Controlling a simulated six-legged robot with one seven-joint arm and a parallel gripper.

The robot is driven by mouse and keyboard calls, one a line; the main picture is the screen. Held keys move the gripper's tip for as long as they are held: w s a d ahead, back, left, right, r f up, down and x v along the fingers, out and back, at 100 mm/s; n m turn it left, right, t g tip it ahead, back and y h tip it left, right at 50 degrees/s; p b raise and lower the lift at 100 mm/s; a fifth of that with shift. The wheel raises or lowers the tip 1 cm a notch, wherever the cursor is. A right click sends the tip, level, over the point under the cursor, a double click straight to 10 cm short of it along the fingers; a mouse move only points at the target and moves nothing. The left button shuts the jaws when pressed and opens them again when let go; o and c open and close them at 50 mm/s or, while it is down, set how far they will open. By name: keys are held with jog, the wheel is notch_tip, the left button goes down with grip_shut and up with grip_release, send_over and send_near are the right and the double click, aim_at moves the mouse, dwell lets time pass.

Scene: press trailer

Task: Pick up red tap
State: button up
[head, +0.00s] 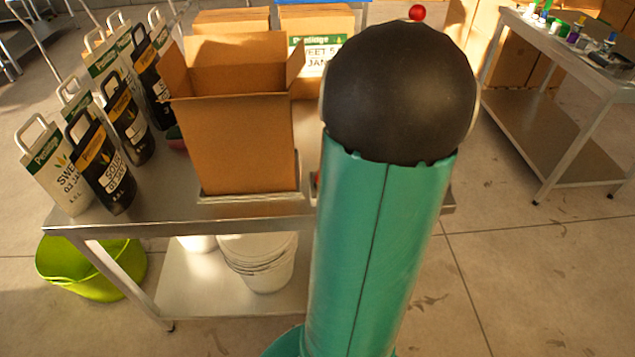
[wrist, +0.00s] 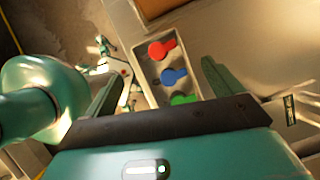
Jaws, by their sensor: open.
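The red tap (wrist: 161,49) lies in a narrow grey tray (wrist: 148,72) in the wrist view. It has a round head and a short arm pointing right. A blue tap (wrist: 174,76) lies below it in the same tray, and a green tap (wrist: 184,99) lies below that, partly cut off by my gripper body. My gripper (wrist: 162,70) is open and empty, with one finger on each side of the tray in the picture. The red tap appears beyond the fingertips, apart from them. In the head view my own arm hides the gripper and the taps.
An open cardboard box (head: 240,125) stands on the metal table (head: 160,205), with several carton pouches (head: 100,155) to its left. White buckets (head: 262,262) are on the shelf below. A green tub (head: 88,268) is on the floor. Another table (head: 560,115) stands right, with clear floor between.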

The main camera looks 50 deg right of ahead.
jog(key=shift+s+a+x, duration=0.1)
jog(key=shift+x, duration=2.15)
jog(key=shift+s+a+x, duration=0.1)
jog(key=shift+a+x, duration=0.05)
jog(key=shift+x, duration=2.1)
jog(key=c, duration=1.1)
